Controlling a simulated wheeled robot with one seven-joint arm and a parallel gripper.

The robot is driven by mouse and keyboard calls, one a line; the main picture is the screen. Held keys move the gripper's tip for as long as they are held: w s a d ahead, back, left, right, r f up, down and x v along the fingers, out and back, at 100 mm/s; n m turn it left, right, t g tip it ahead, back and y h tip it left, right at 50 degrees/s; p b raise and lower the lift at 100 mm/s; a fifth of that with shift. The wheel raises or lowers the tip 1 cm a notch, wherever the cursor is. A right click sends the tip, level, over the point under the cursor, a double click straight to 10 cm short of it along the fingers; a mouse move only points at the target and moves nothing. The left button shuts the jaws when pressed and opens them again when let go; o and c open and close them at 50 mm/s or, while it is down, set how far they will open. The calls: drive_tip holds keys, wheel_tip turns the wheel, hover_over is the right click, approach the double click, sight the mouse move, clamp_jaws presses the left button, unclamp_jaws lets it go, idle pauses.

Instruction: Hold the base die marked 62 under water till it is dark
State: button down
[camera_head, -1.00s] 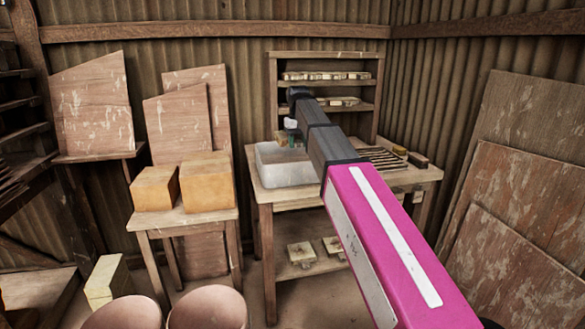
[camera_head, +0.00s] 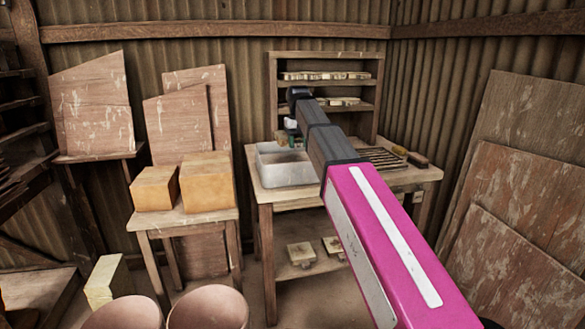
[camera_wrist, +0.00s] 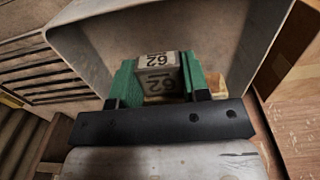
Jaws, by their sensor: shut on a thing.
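The base die marked 62 (camera_wrist: 158,72) is a small pale block with dark digits on two visible faces. My gripper (camera_wrist: 157,80) is shut on it, with a green finger on each side. In the wrist view the die shows against the inside of a pale grey tub (camera_wrist: 85,42). In the head view the tub (camera_head: 288,176) stands on the workbench, and my gripper (camera_head: 287,138) is at its back rim or above it. The die is too small there to judge its shade. I cannot make out a water surface or whether the die touches water.
The workbench (camera_head: 345,183) carries a slatted rack (camera_head: 380,158) and a brush-like thing (camera_head: 417,160) right of the tub. A shelf unit (camera_head: 322,64) stands behind. A stool (camera_head: 190,217) with two tan blocks is on the left.

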drive_tip(key=shift+r, duration=2.05)
